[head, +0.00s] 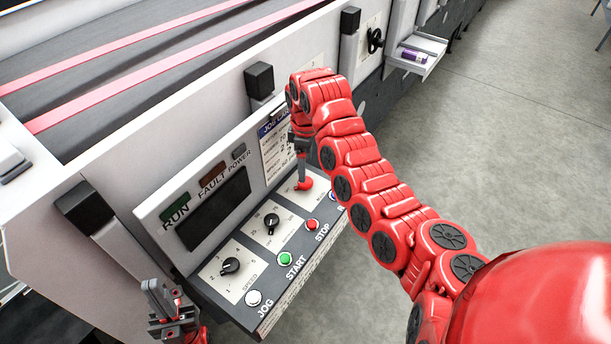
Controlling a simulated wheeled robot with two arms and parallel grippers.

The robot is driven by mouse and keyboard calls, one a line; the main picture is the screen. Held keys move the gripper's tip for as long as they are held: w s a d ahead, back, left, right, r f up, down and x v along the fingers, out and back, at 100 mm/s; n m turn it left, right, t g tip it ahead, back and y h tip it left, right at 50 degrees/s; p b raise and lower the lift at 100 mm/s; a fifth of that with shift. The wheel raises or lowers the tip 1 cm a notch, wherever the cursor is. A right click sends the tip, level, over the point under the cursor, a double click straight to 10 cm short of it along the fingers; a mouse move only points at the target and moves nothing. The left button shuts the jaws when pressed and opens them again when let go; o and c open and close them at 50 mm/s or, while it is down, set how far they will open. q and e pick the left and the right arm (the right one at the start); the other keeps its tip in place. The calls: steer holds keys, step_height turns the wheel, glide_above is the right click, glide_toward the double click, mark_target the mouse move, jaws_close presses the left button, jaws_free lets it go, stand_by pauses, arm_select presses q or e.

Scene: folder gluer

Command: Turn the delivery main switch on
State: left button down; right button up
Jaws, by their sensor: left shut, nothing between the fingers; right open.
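The control panel slopes along the machine's side. A red knob (304,184), which looks like the main switch, sits on the panel's rightmost pale plate; its label and position cannot be read. My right gripper (301,165) points down from above with its fingers right over the red knob, partly hiding it. It is open; whether the fingers touch the knob cannot be told. My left gripper (160,296) is shut and empty at the lower left, beside the panel's left end and away from the switch.
The panel carries a black speed knob (230,265), a black selector (271,221), a white JOG button (253,298), a green START button (285,258) and a red STOP button (312,224). A dark display (213,208) is behind them. Open floor (500,130) is at right.

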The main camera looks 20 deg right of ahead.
mark_target(305, 184)
step_height(305, 184, down, 6)
steer(key=shift+r+p, duration=0.25)
steer(key=shift+p, duration=0.85)
steer(key=shift+f, duration=0.45)
